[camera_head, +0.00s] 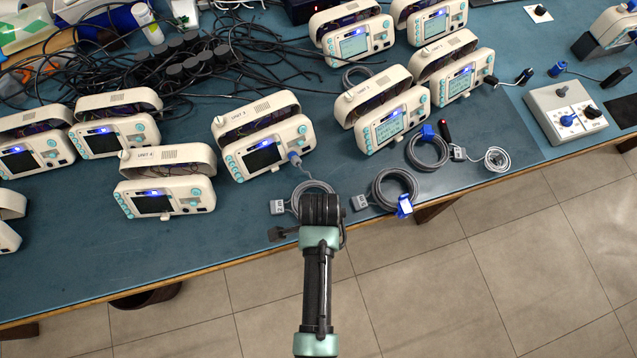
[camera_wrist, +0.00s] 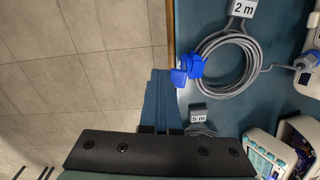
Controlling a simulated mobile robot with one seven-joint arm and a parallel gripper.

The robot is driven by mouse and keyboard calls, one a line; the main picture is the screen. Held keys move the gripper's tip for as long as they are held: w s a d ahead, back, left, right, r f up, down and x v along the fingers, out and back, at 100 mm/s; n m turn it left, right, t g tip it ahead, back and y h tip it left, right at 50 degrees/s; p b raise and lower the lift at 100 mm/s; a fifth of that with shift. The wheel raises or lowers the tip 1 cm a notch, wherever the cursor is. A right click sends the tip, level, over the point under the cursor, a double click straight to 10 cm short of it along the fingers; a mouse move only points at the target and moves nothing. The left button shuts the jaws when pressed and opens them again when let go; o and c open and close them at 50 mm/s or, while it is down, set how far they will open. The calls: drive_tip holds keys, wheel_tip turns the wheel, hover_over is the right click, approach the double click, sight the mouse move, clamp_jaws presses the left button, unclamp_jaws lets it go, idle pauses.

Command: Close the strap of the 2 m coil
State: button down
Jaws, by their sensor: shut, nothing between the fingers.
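The 2 m coil (camera_wrist: 228,65) is a grey cable ring lying on the bench near its front edge. Its white tag (camera_wrist: 241,8) reads 2 m. A blue strap (camera_wrist: 190,66) sits on the ring's edge-side part, with a flap standing out from the ring; it looks open. My gripper (camera_wrist: 164,76) is shut and empty, its fingertips just beside the strap, toward the floor side. I cannot tell whether they touch. In the head view, my gripper (camera_head: 321,208) hides most of this coil (camera_head: 311,187) and its strap; the tag (camera_head: 277,207) shows at left.
A coil tagged 5 m (camera_wrist: 198,118) lies beside it; in the head view this coil (camera_head: 393,188) has a blue strap. Another strapped coil (camera_head: 428,150) lies farther right. The 2 m cable runs to the UNIT 3 monitor (camera_head: 262,140). Bench space (camera_head: 130,250) at front left is clear.

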drive_tip(key=shift+w+r, duration=0.1)
drive_tip(key=shift+w, duration=0.2)
drive_tip(key=shift+w+a+r, duration=0.15)
drive_tip(key=shift+w+r, duration=0.05)
drive_tip(key=shift+w, duration=0.2)
drive_tip(key=shift+w+r+p, duration=0.15)
drive_tip(key=shift+w+p, duration=0.15)
drive_tip(key=shift+w, duration=0.3)
